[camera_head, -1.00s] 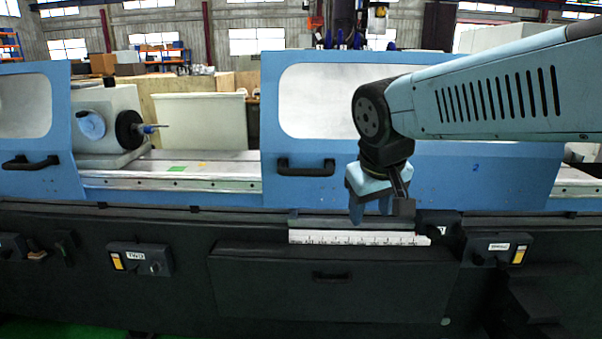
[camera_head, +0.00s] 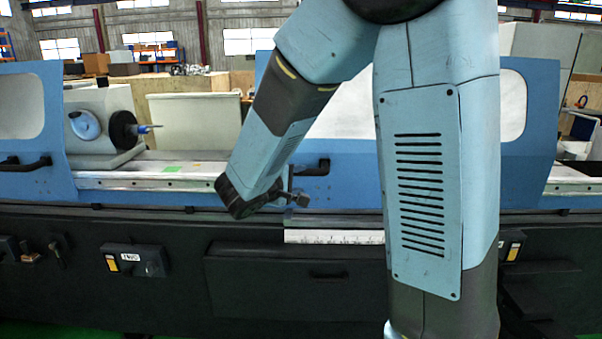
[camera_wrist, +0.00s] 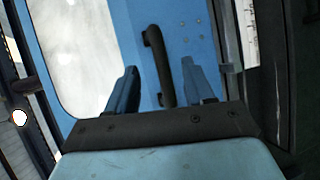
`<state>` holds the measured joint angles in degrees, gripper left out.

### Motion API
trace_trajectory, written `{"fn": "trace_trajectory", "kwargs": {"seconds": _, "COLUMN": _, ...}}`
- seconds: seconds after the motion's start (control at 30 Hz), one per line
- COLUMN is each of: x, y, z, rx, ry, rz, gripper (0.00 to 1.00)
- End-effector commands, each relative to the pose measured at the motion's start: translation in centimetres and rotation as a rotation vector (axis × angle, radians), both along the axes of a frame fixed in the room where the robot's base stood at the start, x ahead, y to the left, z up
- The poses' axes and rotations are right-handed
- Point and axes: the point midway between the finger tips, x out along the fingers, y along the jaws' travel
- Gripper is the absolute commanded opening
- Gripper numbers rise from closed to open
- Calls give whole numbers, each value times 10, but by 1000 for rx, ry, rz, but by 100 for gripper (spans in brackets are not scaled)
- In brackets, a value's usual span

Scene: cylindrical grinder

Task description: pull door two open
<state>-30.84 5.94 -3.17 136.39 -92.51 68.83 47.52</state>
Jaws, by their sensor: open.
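The blue sliding door (camera_head: 345,115) with a pale window stands right of centre in the head view, largely hidden by my arm. Its black bar handle (camera_head: 318,168) shows beside my forearm. In the wrist view the handle (camera_wrist: 156,60) appears between the two blue fingers of my gripper (camera_wrist: 160,65), lengthwise along them. The fingers are apart, and there is a gap on each side of the handle. I cannot tell how deep the handle lies between them. In the head view my gripper is mostly hidden behind my arm.
Another blue door (camera_head: 30,120) with a black handle (camera_head: 25,163) is at the left. Between the doors the grinder's spindle head (camera_head: 105,120) and bed (camera_head: 140,180) are exposed. A dark lower panel (camera_head: 285,283) and a switch box (camera_head: 135,260) are below.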

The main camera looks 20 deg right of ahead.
Motion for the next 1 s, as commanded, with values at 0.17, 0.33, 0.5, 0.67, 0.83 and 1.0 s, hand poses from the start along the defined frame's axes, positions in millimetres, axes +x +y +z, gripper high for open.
{"fn": "trace_trajectory", "kwargs": {"seconds": 0.17, "x": 18, "y": 28, "z": -8, "rx": -56, "ry": -34, "rz": 93, "gripper": 53}}
{"fn": "trace_trajectory", "kwargs": {"seconds": 0.33, "x": 26, "y": 30, "z": -10, "rx": -68, "ry": -44, "rz": 113, "gripper": 53}}
{"fn": "trace_trajectory", "kwargs": {"seconds": 0.5, "x": 43, "y": 15, "z": -14, "rx": -68, "ry": -43, "rz": 110, "gripper": 53}}
{"fn": "trace_trajectory", "kwargs": {"seconds": 0.67, "x": 64, "y": -4, "z": -19, "rx": -67, "ry": -42, "rz": 109, "gripper": 53}}
{"fn": "trace_trajectory", "kwargs": {"seconds": 0.83, "x": 86, "y": -23, "z": -24, "rx": -67, "ry": -42, "rz": 109, "gripper": 53}}
{"fn": "trace_trajectory", "kwargs": {"seconds": 1.0, "x": 105, "y": -40, "z": -29, "rx": -68, "ry": -42, "rz": 110, "gripper": 53}}
